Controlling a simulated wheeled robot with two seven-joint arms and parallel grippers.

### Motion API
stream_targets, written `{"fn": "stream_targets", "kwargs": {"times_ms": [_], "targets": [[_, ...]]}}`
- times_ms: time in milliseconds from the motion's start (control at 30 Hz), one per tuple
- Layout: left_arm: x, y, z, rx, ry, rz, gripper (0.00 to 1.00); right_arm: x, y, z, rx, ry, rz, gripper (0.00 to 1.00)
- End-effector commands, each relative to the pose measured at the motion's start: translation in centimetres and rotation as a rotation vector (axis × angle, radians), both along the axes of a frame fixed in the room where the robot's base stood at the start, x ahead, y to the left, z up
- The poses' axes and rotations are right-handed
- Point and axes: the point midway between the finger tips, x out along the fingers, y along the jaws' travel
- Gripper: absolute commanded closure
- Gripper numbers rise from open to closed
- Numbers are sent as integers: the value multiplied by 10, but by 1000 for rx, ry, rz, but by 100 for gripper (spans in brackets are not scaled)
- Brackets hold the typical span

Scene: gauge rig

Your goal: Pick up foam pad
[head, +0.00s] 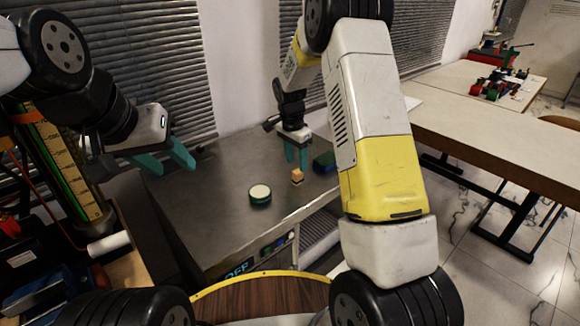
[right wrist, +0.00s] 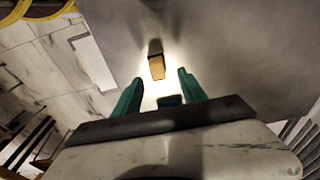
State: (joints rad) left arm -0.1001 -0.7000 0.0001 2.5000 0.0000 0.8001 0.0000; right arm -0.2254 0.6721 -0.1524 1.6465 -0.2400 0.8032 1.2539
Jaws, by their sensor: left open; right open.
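A small tan-orange block (head: 297,176) with a darker part stands on the grey metal worktop (head: 215,215). It also shows in the right wrist view (right wrist: 156,66), just beyond my fingertips. I cannot tell for sure whether it is the foam pad. My right gripper (head: 297,161) is open, pointing down above and just behind the block, its teal fingers apart and empty; it also shows in the right wrist view (right wrist: 160,80). My left gripper (head: 174,168) is open and empty over the worktop's left side.
A round green tin with a pale top (head: 260,195) sits left of the block. A dark blue-green box (head: 323,161) lies right of my right gripper, partly hidden by my arm. Window blinds and a wall stand behind. The worktop between the grippers is clear.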

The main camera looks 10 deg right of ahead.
Motion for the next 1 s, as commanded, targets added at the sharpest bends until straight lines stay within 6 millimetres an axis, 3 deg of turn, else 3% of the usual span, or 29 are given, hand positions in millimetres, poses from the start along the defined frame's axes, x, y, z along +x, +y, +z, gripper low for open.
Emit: {"fn": "stream_targets", "kwargs": {"times_ms": [300, 600, 833, 867, 1000], "targets": [[0, 0, 0, 0, 0, 0, 55, -1, -4, -44, 0, 1, 1, 51], [0, 0, 0, 0, 0, 0, 55, -1, -4, -48, 0, 0, 1, 51], [0, 0, 0, 0, 0, 0, 55, -1, -4, -48, 0, 0, 1, 96], [0, 0, 0, 0, 0, 0, 55, -1, -4, -48, 1, 1, 1, 100], [0, 0, 0, 0, 0, 0, 55, -1, -4, -48, 0, 0, 1, 100]]}}
